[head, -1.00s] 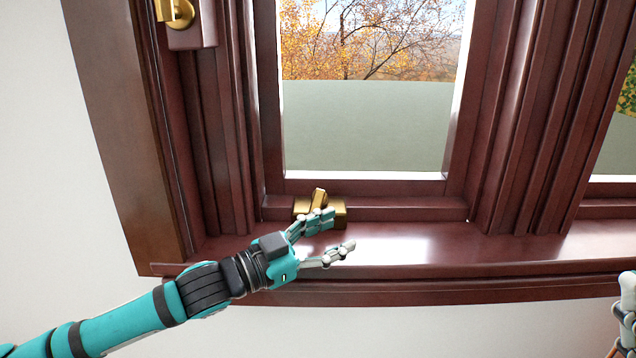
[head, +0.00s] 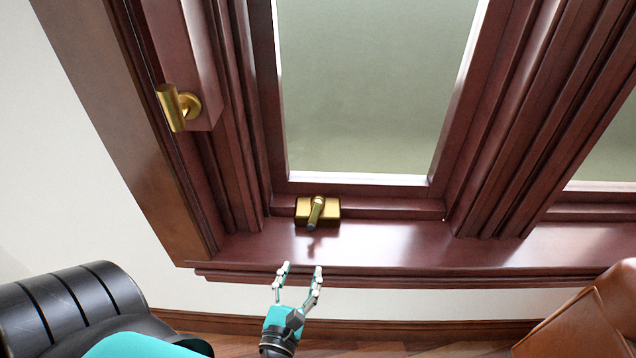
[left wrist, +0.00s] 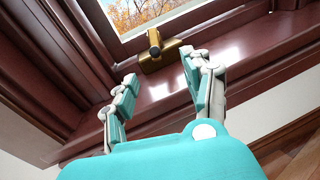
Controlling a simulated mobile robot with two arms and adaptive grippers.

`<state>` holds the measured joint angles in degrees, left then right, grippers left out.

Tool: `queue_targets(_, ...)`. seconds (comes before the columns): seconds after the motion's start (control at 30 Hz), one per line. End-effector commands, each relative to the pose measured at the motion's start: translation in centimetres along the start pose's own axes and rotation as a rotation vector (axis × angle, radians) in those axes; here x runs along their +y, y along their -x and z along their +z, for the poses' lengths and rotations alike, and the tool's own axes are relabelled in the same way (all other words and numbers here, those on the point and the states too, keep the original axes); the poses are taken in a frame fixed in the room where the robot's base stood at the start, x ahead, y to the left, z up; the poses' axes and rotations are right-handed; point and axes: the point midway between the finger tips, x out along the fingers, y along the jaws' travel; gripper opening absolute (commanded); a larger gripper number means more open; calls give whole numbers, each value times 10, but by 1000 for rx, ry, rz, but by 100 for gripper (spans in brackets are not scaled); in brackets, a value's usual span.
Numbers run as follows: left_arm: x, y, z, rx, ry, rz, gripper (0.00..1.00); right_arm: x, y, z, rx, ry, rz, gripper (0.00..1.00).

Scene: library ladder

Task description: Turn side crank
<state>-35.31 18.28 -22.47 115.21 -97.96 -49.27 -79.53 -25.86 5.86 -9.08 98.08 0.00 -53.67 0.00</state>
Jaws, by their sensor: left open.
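A gold crank (head: 317,212) is mounted low on the window frame, just above the sill, with its lever slanting down and outward. It also shows in the left wrist view (left wrist: 155,45), beyond the fingers. A second gold handle (head: 178,107) sits on the left side of the dark red frame. My left gripper (head: 301,268) is open and empty, at the sill's front edge in the head view, below the lower crank and apart from it. In the left wrist view its two fingers (left wrist: 157,88) are spread, with the lower crank ahead between them. My right gripper is out of view.
The glossy sill (head: 400,245) is bare between the lower crank and the right side. A brown leather piece (head: 590,325) stands at the lower right. The wooden floor and a baseboard (head: 420,333) show below the white wall.

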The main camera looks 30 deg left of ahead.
Motion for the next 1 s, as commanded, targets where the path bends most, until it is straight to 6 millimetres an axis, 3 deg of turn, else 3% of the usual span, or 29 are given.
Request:
queue_targets(0.1,4,7,12,-34,-105,29,50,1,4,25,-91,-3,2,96)
queue_targets(0.27,5,-8,12,-43,-121,34,50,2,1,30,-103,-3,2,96)
queue_targets(0.8,9,-122,18,-43,-118,33,50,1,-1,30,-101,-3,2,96)
queue_targets(1.0,9,-153,18,-41,-116,31,50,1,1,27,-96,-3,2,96)
